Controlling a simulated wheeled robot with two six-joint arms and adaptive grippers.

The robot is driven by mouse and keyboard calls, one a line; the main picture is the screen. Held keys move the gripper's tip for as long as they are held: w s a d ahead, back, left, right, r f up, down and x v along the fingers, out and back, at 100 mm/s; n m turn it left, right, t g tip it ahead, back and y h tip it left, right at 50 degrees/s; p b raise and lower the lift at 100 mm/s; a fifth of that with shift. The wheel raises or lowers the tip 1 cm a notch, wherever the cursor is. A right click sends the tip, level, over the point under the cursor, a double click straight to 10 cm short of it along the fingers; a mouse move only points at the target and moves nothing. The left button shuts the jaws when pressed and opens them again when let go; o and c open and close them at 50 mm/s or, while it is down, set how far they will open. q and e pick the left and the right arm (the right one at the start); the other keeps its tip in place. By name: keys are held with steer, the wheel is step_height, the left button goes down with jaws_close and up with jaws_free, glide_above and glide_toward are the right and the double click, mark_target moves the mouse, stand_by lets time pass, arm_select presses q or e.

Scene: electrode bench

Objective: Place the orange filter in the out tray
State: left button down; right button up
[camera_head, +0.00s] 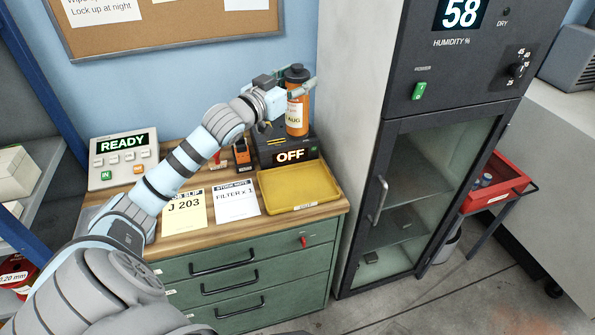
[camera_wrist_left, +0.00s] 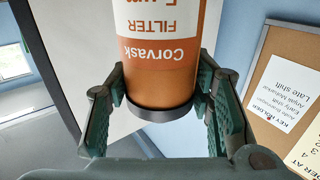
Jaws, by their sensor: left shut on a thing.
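The orange filter (camera_head: 297,115) is an upright cylinder with a black cap and a white label, at the back right of the bench. It also shows, upside down, in the left wrist view (camera_wrist_left: 160,75), where the label reads "Corvask FILTER". My left gripper (camera_head: 300,89) is shut on the filter, with one finger on each side of it. The filter's lower end is just over the black "OFF" unit (camera_head: 268,157); I cannot tell whether they touch. A yellow tray (camera_head: 336,192) lies empty on the bench in front of that unit; its small front label is too small to read.
A "READY" panel (camera_head: 123,157) stands at the back left. Two paper notes (camera_head: 185,212) lie left of the tray. A small orange-and-black item (camera_head: 242,155) stands beside the "OFF" unit. A tall humidity cabinet (camera_head: 350,110) rises right of the bench, close to the filter.

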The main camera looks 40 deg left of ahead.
mark_target(291, 128)
arm_select(q)
step_height(291, 128, down, 12)
steer(key=shift+r+b, duration=0.15)
steer(key=shift+b, duration=0.55)
step_height(291, 128, down, 8)
steer(key=b, duration=0.4)
steer(key=c, duration=0.8)
jaws_free()
steer(key=shift+s, duration=0.1)
steer(key=shift+o, duration=0.2)
steer(key=shift+r, duration=0.1)
steer(key=s+p, duration=1)
steer(key=s, duration=0.2)
steer(key=shift+d, duration=0.2)
